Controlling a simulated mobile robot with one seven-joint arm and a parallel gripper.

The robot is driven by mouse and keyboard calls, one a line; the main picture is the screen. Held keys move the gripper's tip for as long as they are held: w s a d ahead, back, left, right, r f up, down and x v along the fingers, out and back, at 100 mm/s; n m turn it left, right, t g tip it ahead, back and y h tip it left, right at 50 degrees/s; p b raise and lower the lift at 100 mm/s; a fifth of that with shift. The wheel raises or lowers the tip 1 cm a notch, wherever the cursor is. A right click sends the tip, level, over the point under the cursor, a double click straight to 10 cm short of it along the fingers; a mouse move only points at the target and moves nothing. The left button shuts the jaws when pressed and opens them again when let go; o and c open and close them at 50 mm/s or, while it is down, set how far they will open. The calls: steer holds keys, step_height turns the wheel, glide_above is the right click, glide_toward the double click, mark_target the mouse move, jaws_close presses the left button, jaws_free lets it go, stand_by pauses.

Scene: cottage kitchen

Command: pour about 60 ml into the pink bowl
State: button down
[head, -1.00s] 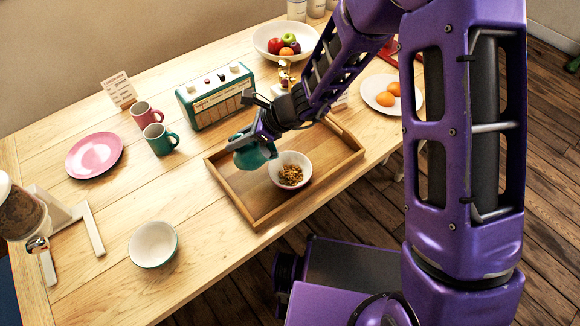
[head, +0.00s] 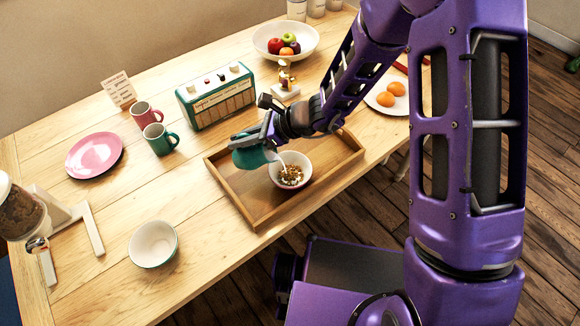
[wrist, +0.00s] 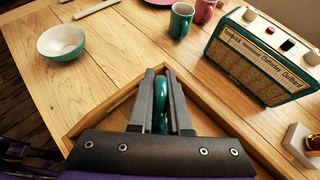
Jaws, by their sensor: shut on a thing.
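The pink bowl (head: 292,184) stands upright in the wooden tray and holds brown cereal pieces (head: 290,174). My gripper (head: 268,135) is shut on a teal jug (head: 248,157), just left of and above the bowl. The jug is tilted toward the bowl, and a thin white stream (head: 279,160) runs from it into the bowl. In the wrist view, the green jug handle (wrist: 160,108) sits between my fingers. The jug's body and the pink bowl are hidden there. The amount poured cannot be read.
The wooden tray (head: 262,217) surrounds the bowl. A white bowl with a teal outside (head: 153,244) stands at front left. A teal radio (head: 215,95), two mugs (head: 159,139) and a pink plate (head: 95,155) are behind and left. A plate of eggs (head: 386,97) is at right.

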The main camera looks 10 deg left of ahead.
steer(key=shift+d+r+y, duration=0.2)
steer(key=shift+r+y, duration=0.15)
steer(key=shift+y, duration=0.05)
stand_by(0.9)
steer(key=shift+d+f+y+b, duration=0.15)
steer(key=shift+d+y+b, duration=0.25)
steer(key=shift+y, duration=0.2)
stand_by(0.9)
steer(key=shift+a+r+p, duration=0.1)
steer(key=shift+r+p, duration=0.2)
steer(key=shift+p, duration=0.05)
steer(key=a+h, duration=0.1)
steer(key=f+h, duration=0.1)
steer(key=shift+a+f+h, duration=0.1)
steer(key=shift+a+h, duration=0.25)
steer(key=shift+h, duration=0.05)
steer(key=shift+a+h, duration=0.2)
steer(key=shift+h, duration=0.7)
steer(key=shift+a+f+h, duration=0.2)
steer(key=shift+a+h, duration=0.25)
steer(key=shift+h, duration=0.35)
steer(key=shift+a+f+h, duration=0.25)
steer(key=shift+f+h, duration=0.15)
steer(key=shift+f, duration=0.2)
steer(key=shift+f, duration=0.1)
